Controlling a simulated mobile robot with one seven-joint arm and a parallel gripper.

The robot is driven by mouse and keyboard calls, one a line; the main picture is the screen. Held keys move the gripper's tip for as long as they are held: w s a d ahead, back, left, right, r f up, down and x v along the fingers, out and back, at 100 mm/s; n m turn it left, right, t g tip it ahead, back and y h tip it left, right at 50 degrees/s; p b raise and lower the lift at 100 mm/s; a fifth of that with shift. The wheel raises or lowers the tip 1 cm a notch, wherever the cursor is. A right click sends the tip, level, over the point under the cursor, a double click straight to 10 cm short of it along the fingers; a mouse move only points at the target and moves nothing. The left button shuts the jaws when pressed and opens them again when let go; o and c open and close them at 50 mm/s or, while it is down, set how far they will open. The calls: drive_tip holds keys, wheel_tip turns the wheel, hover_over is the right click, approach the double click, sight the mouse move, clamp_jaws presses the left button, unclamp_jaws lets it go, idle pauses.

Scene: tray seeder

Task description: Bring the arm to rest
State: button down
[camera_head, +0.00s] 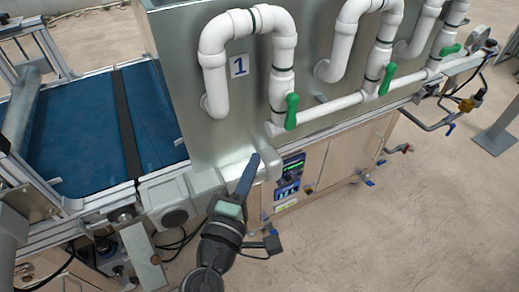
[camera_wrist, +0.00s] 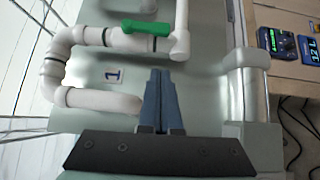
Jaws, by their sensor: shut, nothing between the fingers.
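My gripper (camera_head: 254,157) is shut and empty in the head view, its blue-grey fingers pointing up toward the front of the grey machine housing (camera_head: 210,125). In the wrist view my gripper (camera_wrist: 160,72) shows its two fingers pressed together, with the housing and white pipes beyond. The fingertips appear close to the lower part of the housing, left of the control panel. I cannot tell whether they touch it. My arm comes up from the bottom of the head view.
White pipes (camera_head: 241,60) with green valve handles (camera_head: 291,111) stick out from the housing. A control panel (camera_head: 290,175) sits below on the wooden cabinet (camera_head: 340,158). A blue conveyor belt (camera_head: 75,135) lies at left. Open floor (camera_head: 420,220) spreads at right.

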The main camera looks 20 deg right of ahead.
drive_tip(key=v, duration=0.3)
drive_tip(key=shift+a+r, duration=0.1)
drive_tip(key=shift+a, duration=0.05)
drive_tip(key=w+a+r+m+t+y+p, duration=0.2)
drive_tip(key=w+a+r+m+t+p, duration=0.15)
drive_tip(key=r, duration=1.05)
drive_tip(key=w+a+r+m+t+y+p, duration=0.2)
drive_tip(key=r+m+t, duration=0.15)
drive_tip(key=r, duration=1.05)
drive_tip(key=s+a+r+m+t+y+p, duration=0.1)
drive_tip(key=s+a+r+t+y, duration=0.1)
drive_tip(key=r, duration=0.6)
drive_tip(key=s+a+r+t+y+p, duration=0.1)
drive_tip(key=s+a+r+t+y, duration=0.1)
drive_tip(key=s+r, duration=0.3)
drive_tip(key=s+a+r+m+t+y+p, duration=0.1)
drive_tip(key=s+a+r+t+y, duration=0.2)
drive_tip(key=r, duration=1)
drive_tip(key=shift+s+m+y, duration=0.3)
drive_tip(key=shift+s+y, duration=0.2)
drive_tip(key=shift+y, duration=0.2)
drive_tip(key=shift+a+r, duration=0.1)
drive_tip(key=shift+a, duration=0.05)
